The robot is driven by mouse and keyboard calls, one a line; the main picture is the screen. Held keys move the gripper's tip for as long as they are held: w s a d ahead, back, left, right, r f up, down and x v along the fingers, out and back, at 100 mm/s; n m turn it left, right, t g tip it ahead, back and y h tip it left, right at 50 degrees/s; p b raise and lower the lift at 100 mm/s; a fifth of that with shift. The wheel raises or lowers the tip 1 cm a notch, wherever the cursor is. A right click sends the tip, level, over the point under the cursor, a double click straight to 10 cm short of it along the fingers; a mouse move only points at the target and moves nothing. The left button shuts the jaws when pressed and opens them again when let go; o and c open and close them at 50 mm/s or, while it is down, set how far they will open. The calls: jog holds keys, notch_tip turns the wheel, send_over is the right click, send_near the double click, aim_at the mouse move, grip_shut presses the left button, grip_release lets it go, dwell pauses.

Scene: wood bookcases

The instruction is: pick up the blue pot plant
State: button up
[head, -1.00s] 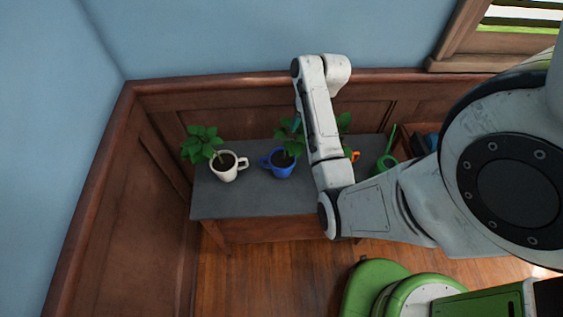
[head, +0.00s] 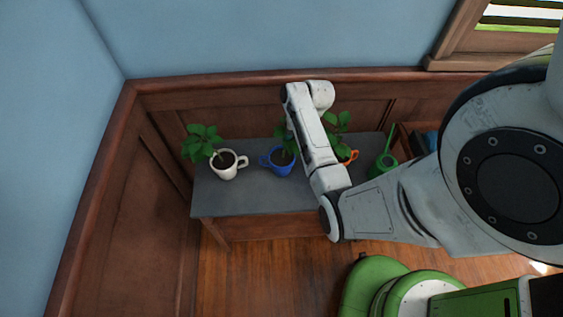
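The blue pot plant (head: 280,163) is a blue mug with dark soil and green leaves, upright on the grey-topped table (head: 240,200). Its handle points left. My forearm (head: 312,130) passes just to its right and covers part of its leaves. My gripper is hidden behind my arm's end, near the top of the blue pot plant. Whether it touches the plant cannot be seen.
A white mug plant (head: 226,170) stands left of the blue one. An orange-handled pot plant (head: 345,152) is partly behind my arm. A green watering can (head: 382,166) stands at the right. Wood panelling (head: 210,105) closes off the back and left; the table's front is clear.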

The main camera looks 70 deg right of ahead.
grip_shut()
jog(key=shift+r, duration=0.1)
dwell(1.2)
